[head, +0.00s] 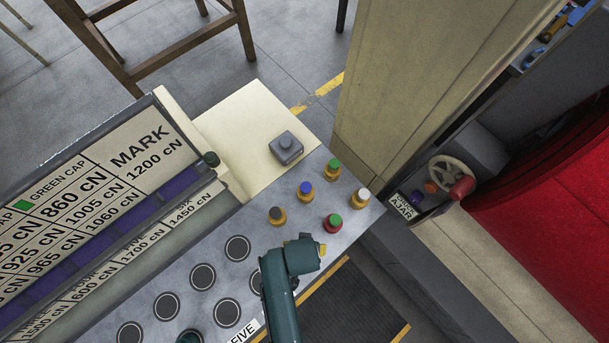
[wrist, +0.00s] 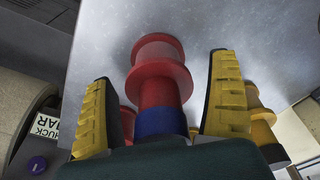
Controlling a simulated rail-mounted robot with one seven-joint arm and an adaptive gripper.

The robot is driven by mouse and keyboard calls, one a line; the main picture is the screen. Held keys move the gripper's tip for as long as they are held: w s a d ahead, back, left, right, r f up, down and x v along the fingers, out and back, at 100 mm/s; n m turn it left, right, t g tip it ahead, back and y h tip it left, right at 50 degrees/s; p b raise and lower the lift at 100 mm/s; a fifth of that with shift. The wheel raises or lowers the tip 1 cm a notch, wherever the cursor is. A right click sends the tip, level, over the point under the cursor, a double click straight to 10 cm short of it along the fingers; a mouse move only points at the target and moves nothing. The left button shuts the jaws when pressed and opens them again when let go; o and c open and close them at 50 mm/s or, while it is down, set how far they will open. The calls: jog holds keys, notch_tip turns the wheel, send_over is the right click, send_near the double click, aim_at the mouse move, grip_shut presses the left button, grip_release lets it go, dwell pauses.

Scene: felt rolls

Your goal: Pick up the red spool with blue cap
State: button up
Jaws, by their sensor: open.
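In the wrist view, a red spool with a blue cap (wrist: 158,88) stands between the fingers of my gripper (wrist: 163,72). Its flanged red end is against the grey surface and its blue band is nearest my palm. The fingers are open, one on each side, with visible gaps to the spool. In the head view my gripper (head: 318,250) is over the front edge of the grey panel (head: 240,218), and my arm hides this spool there.
Several dark round spots (head: 202,276) lie left. A grey button box (head: 286,148) sits behind; a handwheel (head: 452,178) is right.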

jog(key=shift+f, duration=0.3)
jog(key=c, duration=1.4)
jog(key=shift+o, duration=0.2)
notch_tip(320, 180, up, 12)
jog(key=p, duration=0.3)
notch_tip(320, 180, up, 2)
jog(key=p, duration=0.3)
jog(key=shift+r, duration=0.2)
jog(key=shift+f, duration=0.1)
